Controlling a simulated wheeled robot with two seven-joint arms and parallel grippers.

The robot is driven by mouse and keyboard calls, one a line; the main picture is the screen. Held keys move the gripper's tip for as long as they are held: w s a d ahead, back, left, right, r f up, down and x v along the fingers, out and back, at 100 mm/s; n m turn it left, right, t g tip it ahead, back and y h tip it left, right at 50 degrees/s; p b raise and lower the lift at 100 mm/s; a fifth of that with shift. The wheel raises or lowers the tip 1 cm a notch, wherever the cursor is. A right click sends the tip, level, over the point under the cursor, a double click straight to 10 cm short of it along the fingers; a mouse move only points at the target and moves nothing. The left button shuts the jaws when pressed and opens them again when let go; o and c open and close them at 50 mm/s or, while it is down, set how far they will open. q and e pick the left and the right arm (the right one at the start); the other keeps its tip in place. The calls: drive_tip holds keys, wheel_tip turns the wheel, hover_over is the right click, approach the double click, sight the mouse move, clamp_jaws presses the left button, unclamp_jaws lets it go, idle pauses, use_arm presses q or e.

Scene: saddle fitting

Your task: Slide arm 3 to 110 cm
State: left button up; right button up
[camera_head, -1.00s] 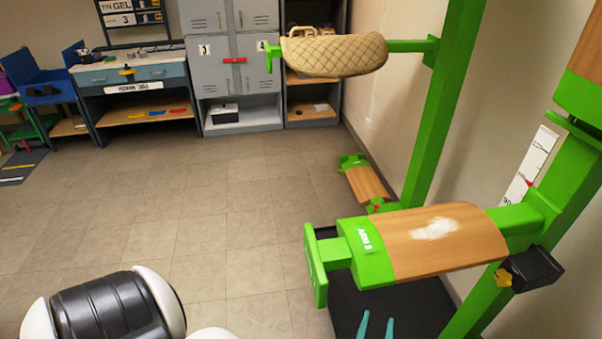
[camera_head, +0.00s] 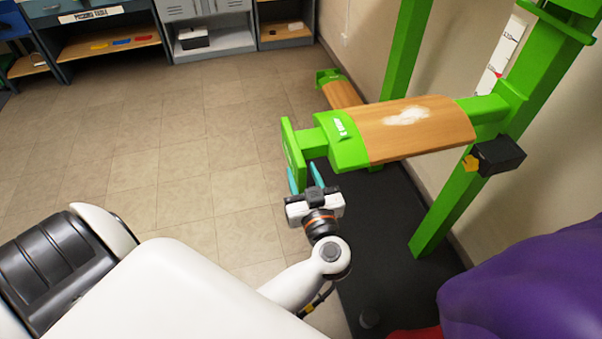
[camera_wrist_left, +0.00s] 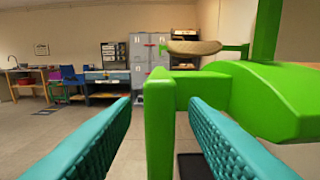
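The arm with a wooden top (camera_head: 415,128) and a green end cap sticks out from a green upright (camera_head: 530,85). Its label is too small to read surely. A green end plate (camera_head: 293,150) stands at its free end. A black block with a yellow knob (camera_head: 470,162) sits at its upright end. A white scale (camera_head: 498,60) with a red mark is on the upright; I cannot read the height. My left gripper (camera_head: 305,180) is open below the arm's free end. In the left wrist view the end plate (camera_wrist_left: 160,128) shows between its teal fingers, with gaps. My right gripper is not in view.
A lower wooden-topped arm (camera_head: 342,93) is behind, near the floor. A large purple object (camera_head: 530,285) fills the lower right. A dark mat (camera_head: 380,235) lies under the rack. The tiled floor (camera_head: 180,160) to the left is clear. A tan quilted saddle (camera_wrist_left: 192,47) hangs farther back.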

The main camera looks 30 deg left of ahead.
use_arm(q)
drive_tip(key=shift+x, duration=0.9)
drive_tip(key=shift+c, duration=0.3)
clamp_jaws()
wheel_tip(320, 180, up, 10)
drive_tip(key=p, duration=1.5)
drive_tip(key=shift+r, duration=0.15)
drive_tip(key=shift+o, duration=0.3)
unclamp_jaws()
